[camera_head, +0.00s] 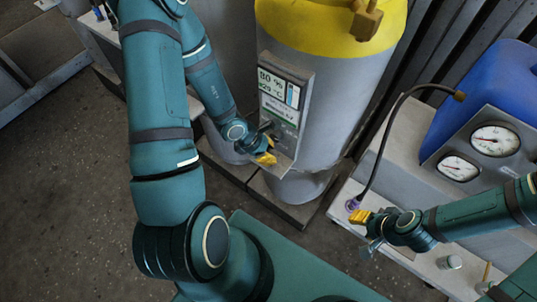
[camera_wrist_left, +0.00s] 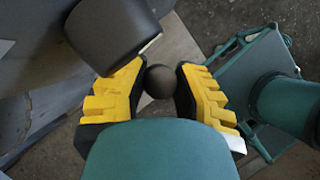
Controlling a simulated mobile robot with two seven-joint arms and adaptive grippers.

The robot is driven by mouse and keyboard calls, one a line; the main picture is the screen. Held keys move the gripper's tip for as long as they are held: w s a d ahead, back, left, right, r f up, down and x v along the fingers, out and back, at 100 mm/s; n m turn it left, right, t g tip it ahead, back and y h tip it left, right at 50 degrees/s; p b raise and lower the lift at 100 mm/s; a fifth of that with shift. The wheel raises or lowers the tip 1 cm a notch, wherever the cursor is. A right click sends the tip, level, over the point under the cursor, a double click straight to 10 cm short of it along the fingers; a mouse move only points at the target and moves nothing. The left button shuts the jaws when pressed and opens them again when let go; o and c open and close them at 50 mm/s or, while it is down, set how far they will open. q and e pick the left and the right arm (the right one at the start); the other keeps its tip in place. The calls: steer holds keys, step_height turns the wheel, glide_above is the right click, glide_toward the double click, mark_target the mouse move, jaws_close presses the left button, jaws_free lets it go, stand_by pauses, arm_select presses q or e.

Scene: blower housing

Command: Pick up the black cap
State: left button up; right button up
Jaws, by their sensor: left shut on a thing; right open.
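My left gripper (camera_head: 267,157) is at the lower part of the display panel on the yellow-topped cylinder. In the left wrist view its yellow fingers (camera_wrist_left: 159,92) close on a dark round piece (camera_wrist_left: 158,80). I cannot tell for sure whether this piece is the black cap. A larger dark rounded cylinder (camera_wrist_left: 112,30) is beside the fingers, at the upper left of that view. My right gripper (camera_head: 364,218) is open, near a purple-ended fitting (camera_head: 352,203) on the light bench at the right.
The grey cylinder (camera_head: 333,100) with a yellow top carries the display panel (camera_head: 281,95). A black hose (camera_head: 378,150) arches down to the fitting.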

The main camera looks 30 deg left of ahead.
arm_select(q)
steer(key=s+a+p, duration=0.2)
steer(key=s+a, duration=0.9)
steer(key=a, duration=0.2)
steer(key=shift+s+a+r, duration=0.15)
steer(key=shift+s+a, duration=0.2)
steer(key=shift+a, duration=0.05)
steer(key=shift+r, duration=0.1)
